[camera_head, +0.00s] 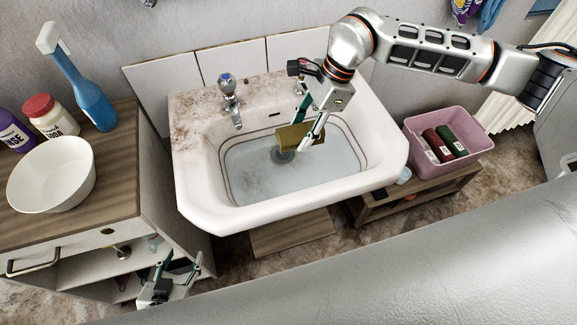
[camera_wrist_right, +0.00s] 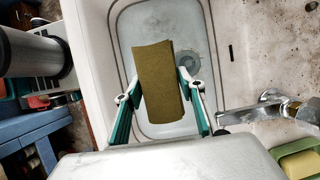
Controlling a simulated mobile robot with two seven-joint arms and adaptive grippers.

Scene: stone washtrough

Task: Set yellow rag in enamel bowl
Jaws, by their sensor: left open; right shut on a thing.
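The yellow rag (camera_head: 300,136) is a folded olive-yellow cloth held above the sink basin. My right gripper (camera_head: 313,128) is shut on it; in the right wrist view the rag (camera_wrist_right: 158,82) sits between the two fingers of the gripper (camera_wrist_right: 163,95). The white enamel bowl (camera_head: 52,174) stands upright on the wooden cabinet top at the left, and its visible inside is empty. My left gripper (camera_head: 176,268) is open and empty, low in front of the cabinet, well below the bowl.
The white sink (camera_head: 190,178) has a tap (camera_head: 230,100) at its back left. A pink crate (camera_head: 468,122) with rolled items sits on a low bench (camera_head: 385,205).

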